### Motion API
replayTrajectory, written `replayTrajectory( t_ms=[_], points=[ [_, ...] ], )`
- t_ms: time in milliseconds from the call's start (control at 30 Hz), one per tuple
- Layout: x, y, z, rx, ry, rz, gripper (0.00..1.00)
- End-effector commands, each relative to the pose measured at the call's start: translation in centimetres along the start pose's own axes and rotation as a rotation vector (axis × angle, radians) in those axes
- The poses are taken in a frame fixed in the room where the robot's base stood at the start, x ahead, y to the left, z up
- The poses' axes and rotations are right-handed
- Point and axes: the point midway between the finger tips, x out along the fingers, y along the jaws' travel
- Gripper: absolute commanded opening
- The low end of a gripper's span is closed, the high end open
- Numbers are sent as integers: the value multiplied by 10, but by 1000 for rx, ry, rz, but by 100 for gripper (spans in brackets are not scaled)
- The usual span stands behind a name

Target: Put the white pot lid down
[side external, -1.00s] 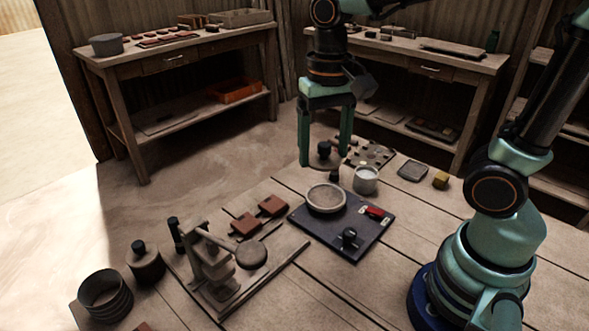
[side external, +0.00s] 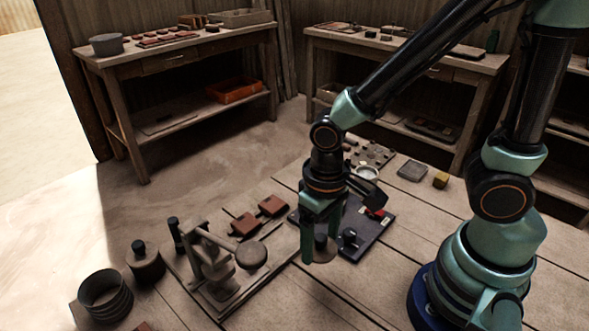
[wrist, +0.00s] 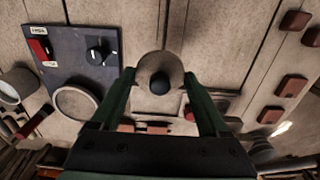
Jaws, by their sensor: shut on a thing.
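The pot lid (side external: 322,255) is a pale round disc with a black knob on top; it also shows in the wrist view (wrist: 151,66). My gripper (side external: 321,249) is shut on it, with a finger at each side of its rim. It is low over bare planks, in front of the dark plate and right of the press. I cannot tell whether the lid touches the table. The white pot (side external: 367,174) stands behind, partly hidden by my arm; it also shows at the left of the wrist view (wrist: 17,86).
The dark control plate (wrist: 70,62) carries a red switch (side external: 376,214), a black knob (side external: 348,237) and a pale ring (wrist: 75,103). The wooden press (side external: 220,275) and brown tiles (side external: 272,206) are at left. Bare planks lie in front.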

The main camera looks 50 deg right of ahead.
Motion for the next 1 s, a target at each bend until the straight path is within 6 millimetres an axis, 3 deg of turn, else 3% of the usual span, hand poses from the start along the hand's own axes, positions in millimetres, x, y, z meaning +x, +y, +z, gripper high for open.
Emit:
replayTrajectory(
  t_ms=[233, 800, 1000],
  points=[
    [37, 0, 0, 1, -4, 2, 26],
    [79, 0, 0, 1, -3, 1, 26],
    [82, 0, -1, 1, 2, -1, 26]
  ],
)
